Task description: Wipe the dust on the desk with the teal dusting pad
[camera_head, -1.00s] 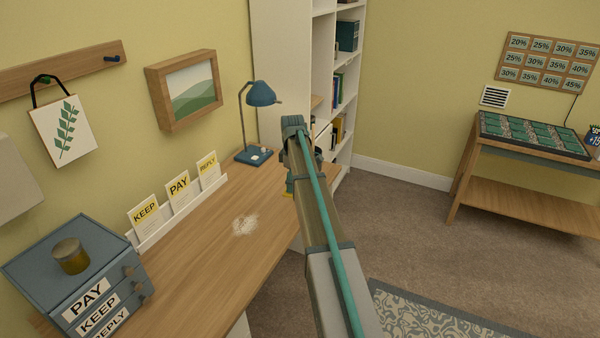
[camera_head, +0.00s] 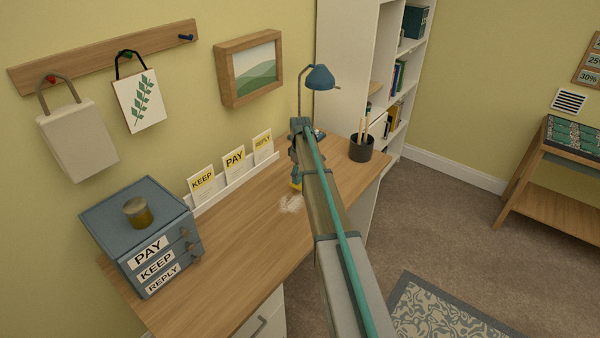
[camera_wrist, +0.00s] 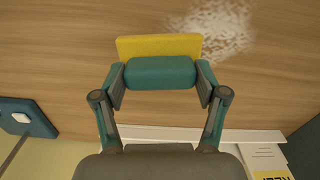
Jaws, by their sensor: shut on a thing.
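My gripper (camera_wrist: 160,80) is shut on the teal dusting pad (camera_wrist: 161,73), which has a yellow lower layer. In the wrist view the pad is held between the fingers, just beside the pale dust patch (camera_wrist: 218,28). In the head view the dust (camera_head: 291,203) shows as a whitish smear on the wooden desk (camera_head: 235,235). My gripper (camera_head: 296,180) is above the desk beside the dust, partly hidden by my arm. The pad's yellow edge shows below it. Whether the pad touches the desk I cannot tell.
A white card rack (camera_head: 235,185) lines the wall. A blue lamp (camera_head: 320,78) and black pen cup (camera_head: 361,148) stand at the far end. The front middle of the desk is clear.

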